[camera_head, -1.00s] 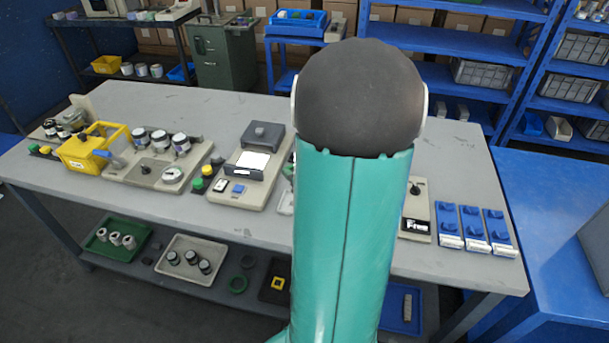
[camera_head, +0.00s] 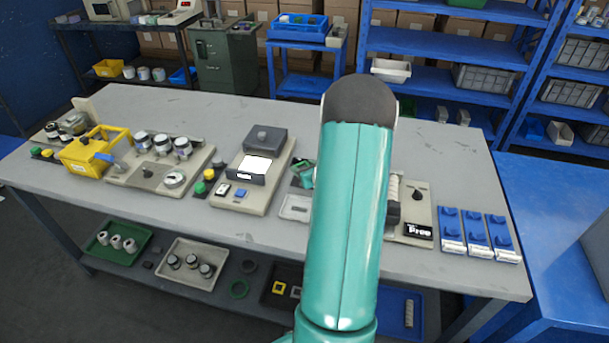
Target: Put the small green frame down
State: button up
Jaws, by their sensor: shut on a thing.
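My gripper (camera_head: 303,175) shows only in part, just left of my teal arm, over the middle of the table behind a small pale tray. It is shut on the small green frame. The frame is too small and too covered by the gripper and arm for its outline to be made out, and I cannot tell whether it touches anything below. The small pale tray (camera_head: 294,213) is partly hidden by my arm.
A grey-topped device (camera_head: 240,201) stands left of my gripper. A panel with a black knob (camera_head: 419,197) and several blue blocks (camera_head: 476,229) are to the right. The grey table (camera_head: 235,108) is clear along its back. A dark shelf tray (camera_head: 268,297) holds a yellow frame.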

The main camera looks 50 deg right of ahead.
jog(key=shift+d+f, duration=0.15)
jog(key=shift+f, duration=1.55)
jog(key=shift+f, duration=0.15)
jog(key=o, duration=0.9)
jog(key=shift+o, duration=0.2)
jog(key=shift+s+r, duration=0.2)
jog(key=shift+r, duration=0.05)
jog(key=v, duration=1.1)
jog(key=shift+s+a, duration=0.2)
